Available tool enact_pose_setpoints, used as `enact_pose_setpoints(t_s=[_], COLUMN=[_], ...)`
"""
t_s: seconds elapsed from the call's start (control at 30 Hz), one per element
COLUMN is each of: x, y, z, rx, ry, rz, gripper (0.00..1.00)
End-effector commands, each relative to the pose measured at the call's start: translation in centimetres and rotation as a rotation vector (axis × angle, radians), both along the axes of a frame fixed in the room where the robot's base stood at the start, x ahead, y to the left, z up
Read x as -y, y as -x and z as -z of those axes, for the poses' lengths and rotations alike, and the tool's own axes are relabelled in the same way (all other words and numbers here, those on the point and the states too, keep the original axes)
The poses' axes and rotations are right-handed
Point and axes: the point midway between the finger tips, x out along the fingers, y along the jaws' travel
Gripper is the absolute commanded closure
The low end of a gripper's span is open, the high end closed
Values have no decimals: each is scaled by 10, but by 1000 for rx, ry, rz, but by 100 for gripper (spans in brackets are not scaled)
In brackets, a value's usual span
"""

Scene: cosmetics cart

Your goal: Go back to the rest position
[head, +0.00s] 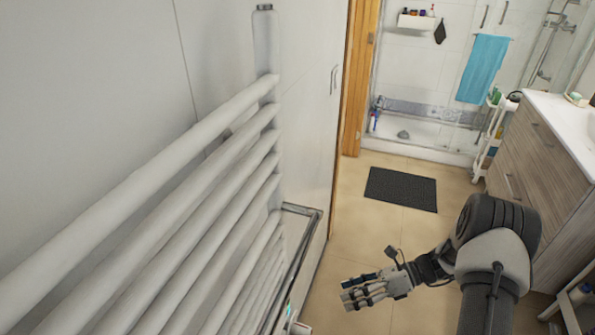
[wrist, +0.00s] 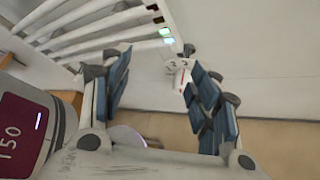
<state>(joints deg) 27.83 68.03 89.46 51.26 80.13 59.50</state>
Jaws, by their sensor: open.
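My gripper (head: 352,291) is in the lower middle of the head view, held over the beige floor to the right of the towel radiator. Its fingers point left and are spread apart. In the wrist view the open gripper (wrist: 160,92) shows blue finger pads on both sides, with nothing between them. My arm reaches in from the lower right of the head view.
A white towel radiator (head: 205,188) fills the left side. A wood-front vanity (head: 548,160) stands at right, with a white cart (head: 487,150) beside its far end. A dark mat (head: 401,189) lies before the shower. The floor between is clear.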

Motion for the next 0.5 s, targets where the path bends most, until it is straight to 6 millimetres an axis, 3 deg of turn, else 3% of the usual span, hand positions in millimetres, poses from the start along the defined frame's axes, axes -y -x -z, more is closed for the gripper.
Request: enact_pose_setpoints(t_s=[0.03,0.2,0.5], x=[-2,-10,-22], y=[-1,11,56], z=[-25,-92,-192], rx=[70,300,698], ry=[43,179,398], rz=[-62,-280,-687], gripper=[44,44,44])
